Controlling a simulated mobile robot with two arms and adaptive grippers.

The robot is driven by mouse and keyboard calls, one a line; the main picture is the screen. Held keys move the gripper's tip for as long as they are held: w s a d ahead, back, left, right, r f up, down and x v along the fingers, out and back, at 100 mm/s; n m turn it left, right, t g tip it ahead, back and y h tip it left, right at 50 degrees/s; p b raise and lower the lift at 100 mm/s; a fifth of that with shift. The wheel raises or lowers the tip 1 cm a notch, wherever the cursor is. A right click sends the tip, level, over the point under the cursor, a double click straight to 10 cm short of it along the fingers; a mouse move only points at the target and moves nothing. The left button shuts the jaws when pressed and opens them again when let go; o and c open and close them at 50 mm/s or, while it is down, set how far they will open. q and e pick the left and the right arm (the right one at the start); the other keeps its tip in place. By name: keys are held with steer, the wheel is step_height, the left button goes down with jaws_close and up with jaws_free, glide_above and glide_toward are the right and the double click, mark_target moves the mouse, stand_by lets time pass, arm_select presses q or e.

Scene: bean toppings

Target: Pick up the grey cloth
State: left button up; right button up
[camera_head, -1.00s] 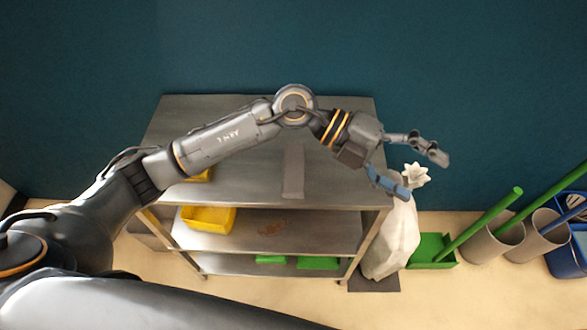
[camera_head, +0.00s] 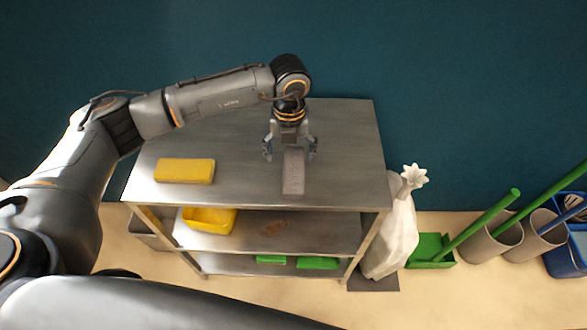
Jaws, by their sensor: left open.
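The grey cloth (camera_head: 293,176) is a narrow grey strip lying on the metal top of the shelf unit, right of the middle. My left gripper (camera_head: 290,154) is above the cloth's far part, pointing down, with one finger on each side of it. Its fingers are spread and hold nothing that I can see. The far end of the cloth is hidden under the gripper. I cannot tell whether the fingers touch the top. My right gripper is not in view.
A yellow sponge-like block (camera_head: 185,170) lies on the shelf top (camera_head: 230,190) to the left. A yellow tray (camera_head: 208,220) and green items (camera_head: 317,262) are on lower shelves. A tied white bag (camera_head: 393,235) and green-handled tools in bins (camera_head: 492,245) stand on the right.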

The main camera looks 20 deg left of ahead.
mark_target(294, 169)
arm_select(q)
steer(key=shift+f, duration=0.6)
steer(key=shift+d+f+p, duration=0.2)
steer(key=shift+f+p, duration=0.15)
steer(key=shift+p, duration=0.05)
steer(key=f, duration=0.2)
steer(key=f+p, duration=0.1)
steer(key=shift+w+d+f, duration=0.2)
steer(key=shift+w+f, duration=0.05)
steer(key=shift+f, duration=0.45)
steer(key=shift+c, duration=0.2)
steer(key=c, duration=1.2)
